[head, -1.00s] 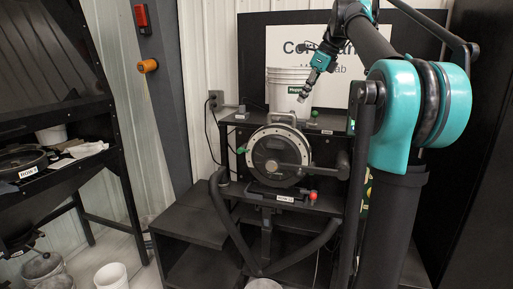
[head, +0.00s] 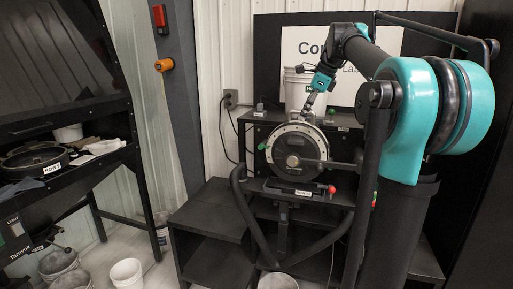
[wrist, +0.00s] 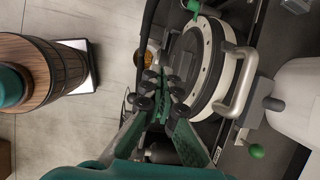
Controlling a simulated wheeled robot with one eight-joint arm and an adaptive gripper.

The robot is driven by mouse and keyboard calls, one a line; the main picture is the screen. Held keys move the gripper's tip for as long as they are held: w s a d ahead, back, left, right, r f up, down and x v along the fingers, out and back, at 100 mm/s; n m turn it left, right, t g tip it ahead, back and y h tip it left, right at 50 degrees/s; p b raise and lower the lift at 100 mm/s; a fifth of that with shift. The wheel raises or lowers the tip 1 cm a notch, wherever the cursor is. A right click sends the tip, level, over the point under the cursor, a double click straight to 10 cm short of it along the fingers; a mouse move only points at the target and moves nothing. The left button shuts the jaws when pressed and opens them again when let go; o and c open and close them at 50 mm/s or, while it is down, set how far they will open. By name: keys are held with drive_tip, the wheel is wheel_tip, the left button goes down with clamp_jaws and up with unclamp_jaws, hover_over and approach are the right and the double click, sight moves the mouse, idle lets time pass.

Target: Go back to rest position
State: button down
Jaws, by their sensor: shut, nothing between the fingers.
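My gripper (head: 311,103) hangs in front of the white bucket and just above the top edge of the round seed meter (head: 299,152) in the head view. In the wrist view my gripper (wrist: 163,92) has its dark-tipped green fingers together with nothing between them. The seed meter (wrist: 221,65) with its pale ring and metal handle lies to the right of the fingers there, and I see no contact. My arm (head: 365,55) is bent and reaches leftward from its teal shoulder in the head view.
A red knob (head: 331,189) and a green knob (head: 262,146) stick out near the meter. A dark bench (head: 75,165) is at left. Buckets (head: 126,273) stand on the floor.

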drive_tip(key=s+d+f+n+h, duration=0.1)
drive_tip(key=s+f+n, duration=0.45)
drive_tip(key=f, duration=0.65)
drive_tip(key=s+f+n+h, duration=0.1)
drive_tip(key=s+f+n, duration=0.45)
drive_tip(key=f, duration=0.75)
drive_tip(key=s+d+f+n+t+h, duration=0.1)
drive_tip(key=s+f+n+h, duration=0.1)
drive_tip(key=s+f+n, duration=0.7)
drive_tip(key=s+f, duration=0.8)
drive_tip(key=shift+d+f+n+t, duration=0.3)
drive_tip(key=shift+d+f+n, duration=0.05)
drive_tip(key=shift+f+n, duration=0.05)
